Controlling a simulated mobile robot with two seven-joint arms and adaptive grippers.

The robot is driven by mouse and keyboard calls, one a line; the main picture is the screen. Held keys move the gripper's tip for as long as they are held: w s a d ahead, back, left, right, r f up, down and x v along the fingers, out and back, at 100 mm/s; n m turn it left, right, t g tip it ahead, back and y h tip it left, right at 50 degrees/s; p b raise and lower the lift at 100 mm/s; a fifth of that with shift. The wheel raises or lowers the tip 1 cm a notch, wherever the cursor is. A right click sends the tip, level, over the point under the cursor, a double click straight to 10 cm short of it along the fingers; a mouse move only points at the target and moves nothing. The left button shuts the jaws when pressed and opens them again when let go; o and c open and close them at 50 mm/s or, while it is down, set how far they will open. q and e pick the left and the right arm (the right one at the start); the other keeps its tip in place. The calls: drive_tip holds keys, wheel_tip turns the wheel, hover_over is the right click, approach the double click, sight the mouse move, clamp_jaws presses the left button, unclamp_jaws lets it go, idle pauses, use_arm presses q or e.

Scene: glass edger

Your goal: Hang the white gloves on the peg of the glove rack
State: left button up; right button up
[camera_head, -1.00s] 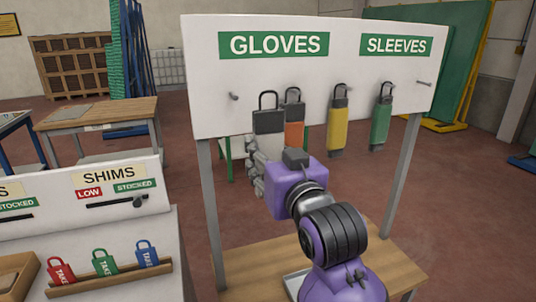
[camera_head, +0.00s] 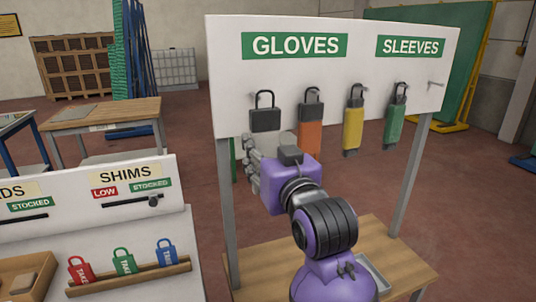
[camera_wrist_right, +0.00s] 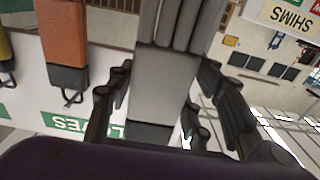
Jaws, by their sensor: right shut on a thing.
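The white gloves (camera_head: 282,140) have a dark cuff and a dark loop (camera_head: 264,98) on top, and hang upright in front of the rack board. My right gripper (camera_head: 254,160) is shut on them; its wrist hides much of their lower part. In the right wrist view, the pale gloves (camera_wrist_right: 165,85) lie between the fingers of the gripper (camera_wrist_right: 160,108). The glove rack (camera_head: 228,75) carries a green GLOVES sign. Its left peg (camera_head: 252,96) shows at the loop's left edge; I cannot tell whether the loop is around it. My left gripper is not in view.
Orange (camera_head: 310,137), yellow (camera_head: 353,128) and green (camera_head: 395,122) items hang to the right of the gloves. A bare peg (camera_head: 436,84) is at the far right. A shims stand (camera_head: 130,195) with coloured tags is at the lower left. A wooden table (camera_head: 400,250) lies below the board.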

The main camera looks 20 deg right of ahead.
drive_tip(key=w+f, duration=0.1)
drive_tip(key=w, duration=0.5)
drive_tip(key=shift+w, duration=0.25)
idle(0.4)
drive_tip(key=shift+f, duration=0.2)
idle(0.5)
drive_tip(key=o, duration=0.9)
drive_tip(key=shift+c, duration=0.2)
drive_tip(key=o, duration=0.4)
drive_tip(key=shift+w+a+f, duration=0.1)
drive_tip(key=shift+w, duration=0.2)
drive_tip(key=shift+c, duration=0.2)
drive_tip(key=shift+s, duration=0.1)
